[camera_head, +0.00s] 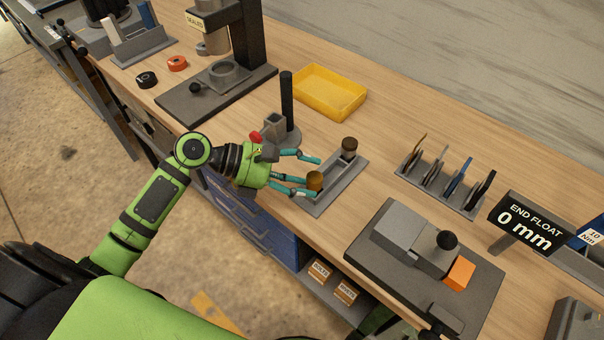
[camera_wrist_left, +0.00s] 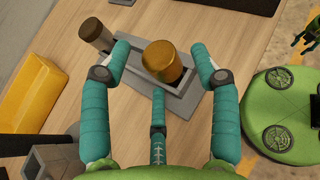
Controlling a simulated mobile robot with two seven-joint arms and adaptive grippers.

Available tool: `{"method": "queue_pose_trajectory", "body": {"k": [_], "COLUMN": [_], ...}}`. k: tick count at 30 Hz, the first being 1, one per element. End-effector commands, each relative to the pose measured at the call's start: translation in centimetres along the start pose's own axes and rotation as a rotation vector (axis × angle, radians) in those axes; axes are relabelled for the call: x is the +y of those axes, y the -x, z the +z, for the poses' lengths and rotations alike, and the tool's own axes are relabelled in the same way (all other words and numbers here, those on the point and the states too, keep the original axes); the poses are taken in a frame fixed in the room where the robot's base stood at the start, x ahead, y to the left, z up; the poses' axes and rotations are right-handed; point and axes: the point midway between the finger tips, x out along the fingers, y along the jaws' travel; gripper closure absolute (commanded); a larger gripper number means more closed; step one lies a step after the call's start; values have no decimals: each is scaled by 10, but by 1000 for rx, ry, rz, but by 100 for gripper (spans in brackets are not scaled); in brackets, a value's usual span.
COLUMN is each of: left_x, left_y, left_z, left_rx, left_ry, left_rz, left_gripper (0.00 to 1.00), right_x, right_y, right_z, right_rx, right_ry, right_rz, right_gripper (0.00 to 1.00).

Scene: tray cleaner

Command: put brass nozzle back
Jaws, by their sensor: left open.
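The brass nozzle (camera_head: 315,180) is a short golden cylinder standing at the near end of a grey tray (camera_head: 335,190) on the bench. My left gripper (camera_head: 312,176) is open with its teal fingers around the nozzle in the head view. In the left wrist view, the nozzle (camera_wrist_left: 163,60) shows between and beyond the spread fingers of the gripper (camera_wrist_left: 150,80), and I see no clear contact. A dark brown cylinder (camera_head: 349,148) stands at the tray's far end; it also shows in the left wrist view (camera_wrist_left: 96,34).
A grey stand with a black post (camera_head: 287,100) is close behind my left gripper. A yellow bin (camera_head: 330,92) lies farther back. A tool rack (camera_head: 440,187) and a fixture with a black knob (camera_head: 425,250) stand to the right.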

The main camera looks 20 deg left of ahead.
Motion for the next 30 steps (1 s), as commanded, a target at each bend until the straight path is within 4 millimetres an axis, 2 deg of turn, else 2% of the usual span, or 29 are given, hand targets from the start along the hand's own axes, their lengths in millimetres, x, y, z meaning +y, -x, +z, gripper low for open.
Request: {"method": "queue_pose_trajectory", "body": {"k": [5, 8, 15, 21, 25, 30], "left_x": [0, 0, 0, 0, 0, 0], "left_y": [7, 23, 75, 108, 118, 122], "left_z": [1, 0, -1, 1, 2, 3], "left_rx": [1, 3, 5, 1, 0, -2], "left_ry": [1, 1, 0, 1, 0, -1], "left_rz": [2, 2, 2, 1, -1, -1], "left_gripper": [38, 38, 38, 38, 38, 38], "right_x": [-1, -1, -1, -2, -2, -2], "right_y": [-3, -6, -14, -17, -18, -18], "right_z": [1, 1, 1, 1, 1, 1], "right_rx": [-1, -1, 0, 1, 1, 2], "right_ry": [0, 0, 0, -1, -1, -2], "right_rz": [-1, -1, -1, -3, -3, -2], "right_gripper": [54, 54, 54, 54, 54, 54]}}
